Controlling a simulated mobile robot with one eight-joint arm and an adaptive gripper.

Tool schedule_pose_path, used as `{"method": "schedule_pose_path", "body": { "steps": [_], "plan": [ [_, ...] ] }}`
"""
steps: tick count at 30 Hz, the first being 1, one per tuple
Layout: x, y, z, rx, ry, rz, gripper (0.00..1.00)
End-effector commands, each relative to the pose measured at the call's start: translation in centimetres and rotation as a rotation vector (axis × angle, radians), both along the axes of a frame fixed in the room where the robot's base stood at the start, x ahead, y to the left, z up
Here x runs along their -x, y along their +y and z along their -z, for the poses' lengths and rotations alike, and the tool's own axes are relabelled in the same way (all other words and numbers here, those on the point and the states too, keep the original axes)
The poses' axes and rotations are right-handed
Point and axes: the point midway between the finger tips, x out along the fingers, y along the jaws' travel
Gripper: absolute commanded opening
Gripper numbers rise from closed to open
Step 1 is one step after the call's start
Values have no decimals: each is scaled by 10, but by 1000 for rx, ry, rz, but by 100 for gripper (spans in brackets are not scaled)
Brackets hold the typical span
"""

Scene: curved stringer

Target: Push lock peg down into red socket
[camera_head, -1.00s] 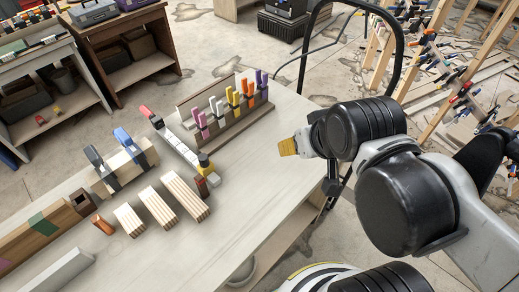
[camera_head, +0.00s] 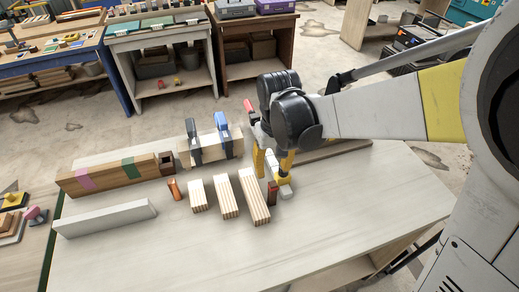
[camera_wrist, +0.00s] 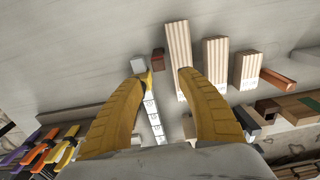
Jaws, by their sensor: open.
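My gripper (camera_head: 272,170) is open, its two yellow fingers pointing down above the near end of a white segmented strip. The wrist view shows nothing held between the fingertips (camera_wrist: 162,86). A small red-brown block (camera_head: 272,193), possibly the red socket, stands by that end; it also shows in the wrist view (camera_wrist: 158,60). A yellow piece (camera_wrist: 149,78) sits at the strip's end (camera_wrist: 153,115), close to one fingertip. I cannot tell which piece is the lock peg.
Several striped wood blocks (camera_head: 227,197) stand left of my gripper. Black and blue clamps (camera_head: 222,134) grip a board behind them. A long beam (camera_head: 110,178) and a pale bar (camera_head: 105,217) lie left. The front right tabletop (camera_head: 345,205) is clear.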

Motion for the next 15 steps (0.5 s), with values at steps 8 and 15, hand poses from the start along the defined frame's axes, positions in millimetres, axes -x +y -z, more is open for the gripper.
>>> {"method": "schedule_pose_path", "body": {
  "steps": [8, 15],
  "plan": [
    [-1, 5, 41, 7, 20, -9, 45],
    [-1, 4, 66, 6, 19, -9, 45]
  ]
}}
